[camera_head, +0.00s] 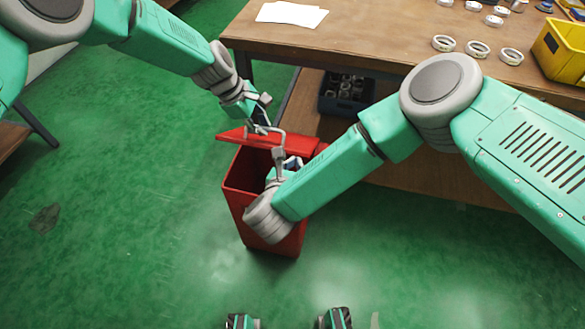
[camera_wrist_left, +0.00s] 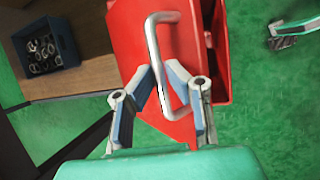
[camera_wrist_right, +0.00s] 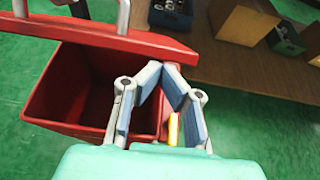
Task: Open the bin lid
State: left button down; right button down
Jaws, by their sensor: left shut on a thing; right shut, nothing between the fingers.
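The red bin (camera_head: 237,207) stands on the green floor beside the workbench. Its red lid (camera_head: 235,136) is raised off the rim, and the dark inside shows in the right wrist view (camera_wrist_right: 45,92). A grey bent handle (camera_wrist_left: 153,45) is fixed to the lid. My left gripper (camera_head: 262,126) is shut on this handle; its fingers close around the bar in the left wrist view. My right gripper (camera_wrist_right: 163,80) is shut and empty by the bin's right side, below the lid. My right arm hides part of the bin in the head view.
The wooden workbench (camera_head: 370,45) holds paper (camera_head: 291,14), several bearing rings (camera_head: 477,49) and a yellow bin (camera_head: 566,50). A dark crate of rings (camera_head: 345,92) sits on its lower shelf. The floor left of the bin is free.

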pick_arm(q)
jog(key=shift+f, duration=0.15)
jog(key=shift+f, duration=0.1)
pick_arm(e)
jog(key=shift+w+d+r+g, duration=0.2)
jog(key=shift+w+r+g, duration=0.1)
jog(key=shift+w+r, duration=0.3)
jog(key=shift+r, duration=0.1)
pick_arm(q)
jog(key=c, duration=1.6)
grip_release()
jog(key=shift+f, duration=0.1)
jog(key=shift+w, duration=0.1)
pick_arm(e)
jog(key=shift+w+d, duration=0.1)
jog(key=shift+w, duration=0.05)
